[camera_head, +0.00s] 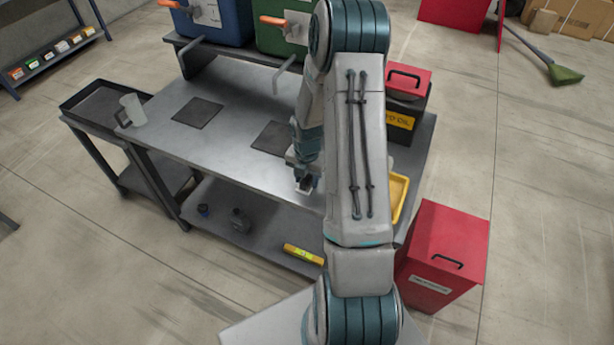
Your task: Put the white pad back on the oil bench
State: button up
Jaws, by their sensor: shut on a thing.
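The oil bench (190,157) is a grey metal table with two dark square mats on its top, a left one (197,112) and a right one (270,138). My gripper (304,184) is above the front part of the bench top, in front of the right mat. It is shut on a small pale piece, which looks like the white pad (304,189). The gripper and arm hide part of the pad, and I cannot tell whether it touches the bench. My arm also covers the right middle of the bench.
Blue (215,20) and green (283,35) tanks with orange-handled taps stand at the back. A clear jug (131,110) stands at the left. A red-lidded oil box (405,85) and yellow tray (399,190) are at the right.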

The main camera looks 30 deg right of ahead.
jog(key=shift+f, duration=0.15)
jog(key=o, duration=1)
jog(key=shift+o, duration=0.2)
notch_tip(320, 180, up, 12)
jog(key=r, duration=0.1)
jog(key=s+a+r+m+t, duration=0.1)
jog(key=s+a+r+m, duration=0.6)
jog(key=m, duration=0.5)
jog(key=s+a+r+m+t, duration=0.2)
jog(key=s+a+r+m, duration=0.4)
jog(key=s+r+m, duration=0.4)
jog(key=s+m+b, duration=0.1)
jog(key=s+m, duration=0.1)
jog(key=m, duration=0.1)
jog(key=shift+s+a+r+m+t, duration=0.2)
jog(key=shift+a+r+m+t, duration=0.05)
jog(key=shift+a+m+t, duration=0.1)
